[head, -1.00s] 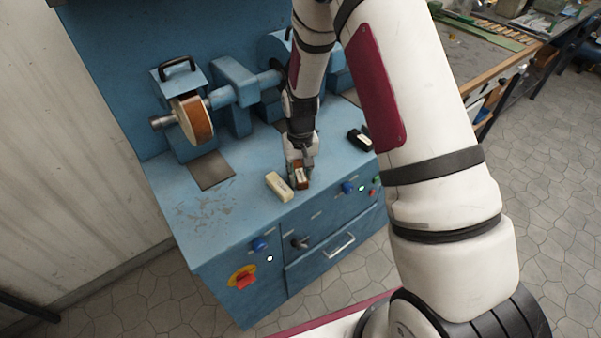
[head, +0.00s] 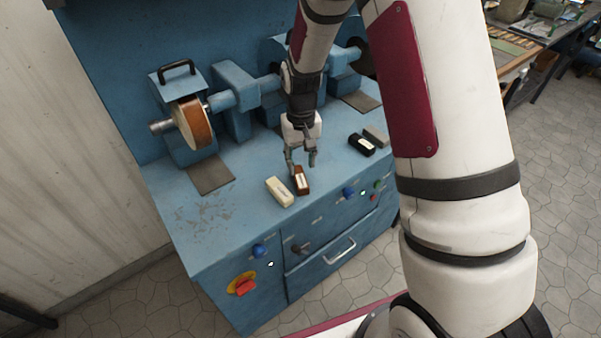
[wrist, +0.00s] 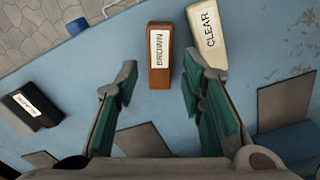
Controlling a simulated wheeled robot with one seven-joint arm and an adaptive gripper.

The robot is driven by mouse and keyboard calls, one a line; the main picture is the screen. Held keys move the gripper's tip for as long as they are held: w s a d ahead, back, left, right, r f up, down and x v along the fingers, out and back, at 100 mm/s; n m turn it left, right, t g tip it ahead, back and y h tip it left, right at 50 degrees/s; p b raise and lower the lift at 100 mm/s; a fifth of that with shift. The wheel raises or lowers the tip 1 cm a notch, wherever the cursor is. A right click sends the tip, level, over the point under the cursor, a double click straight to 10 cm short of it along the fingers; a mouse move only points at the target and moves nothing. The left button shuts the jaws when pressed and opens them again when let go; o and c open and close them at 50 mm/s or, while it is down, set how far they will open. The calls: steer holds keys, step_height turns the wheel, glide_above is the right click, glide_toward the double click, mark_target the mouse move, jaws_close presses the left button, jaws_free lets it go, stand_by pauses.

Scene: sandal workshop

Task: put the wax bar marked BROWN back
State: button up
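The brown wax bar (head: 301,181), with a white label, lies on the blue machine top near its front edge. In the wrist view the bar (wrist: 160,72) reads BROWN and lies between and ahead of the fingertips, with space on both sides. My gripper (head: 301,160) is open and empty, just behind and above the bar. Its two green-padded fingers (wrist: 158,88) are spread apart in the wrist view. The cream bar marked CLEAR (head: 280,191) lies just left of the brown bar in the head view; it also shows in the wrist view (wrist: 205,32).
The buffing wheel (head: 191,123) stands at the back left. Knobs and a red switch (head: 244,285) are on the front. The left of the top is bare.

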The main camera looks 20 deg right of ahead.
mark_target(301, 180)
steer(key=s+r+t, duration=0.1)
steer(key=s+r, duration=0.4)
steer(key=r, duration=0.6)
steer(key=s+r+t, duration=0.1)
steer(key=s+r, duration=0.4)
steer(key=r, duration=0.5)
steer(key=s+r+t, duration=0.1)
steer(key=s+r, duration=0.2)
steer(key=s, duration=0.5)
steer(key=s+r+t, duration=0.2)
steer(key=s+r, duration=0.1)
steer(key=s, duration=0.4)
steer(key=shift+s+d+r+n, duration=0.2)
steer(key=shift+s+r+n, duration=0.15)
steer(key=shift+n, duration=0.05)
